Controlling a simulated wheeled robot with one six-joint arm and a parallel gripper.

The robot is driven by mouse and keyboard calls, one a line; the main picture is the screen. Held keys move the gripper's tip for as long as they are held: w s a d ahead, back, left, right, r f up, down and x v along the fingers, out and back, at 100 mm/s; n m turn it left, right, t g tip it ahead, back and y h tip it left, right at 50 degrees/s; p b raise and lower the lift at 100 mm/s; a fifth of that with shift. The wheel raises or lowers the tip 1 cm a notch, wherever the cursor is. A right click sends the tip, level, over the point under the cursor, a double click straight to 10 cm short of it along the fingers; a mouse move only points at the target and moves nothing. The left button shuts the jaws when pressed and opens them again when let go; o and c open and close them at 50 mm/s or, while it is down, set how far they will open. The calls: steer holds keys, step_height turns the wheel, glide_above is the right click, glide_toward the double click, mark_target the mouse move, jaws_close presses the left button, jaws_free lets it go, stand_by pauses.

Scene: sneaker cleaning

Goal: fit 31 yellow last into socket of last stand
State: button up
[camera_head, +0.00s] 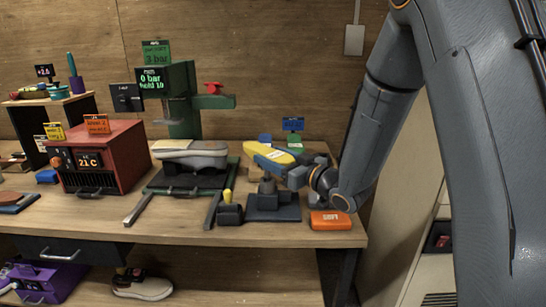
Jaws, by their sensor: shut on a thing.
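The yellow last (267,153) is at the right part of the workbench, lying lengthwise and slanting down to the right. My gripper (288,172) is shut on it near its lower right end. The last stand (272,208) has a dark flat base with a short post (266,187) standing under the last. The last is above the post. Whether they touch, or whether the post's socket holds the last, I cannot tell at this size. The number on the last cannot be read.
An orange box (331,221) lies at the bench's front right, close to my wrist. A small black block with a yellow knob (229,212) is left of the stand. A green press (184,110) with a grey-white shoe piece (188,151) and a red heater box (103,155) stand further left.

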steer(key=shift+f+b, duration=1.25)
steer(key=shift+f, duration=0.7)
steer(key=o, duration=1.5)
steer(key=b+v, duration=0.1)
steer(key=v, duration=0.7)
steer(key=shift+w, duration=0.1)
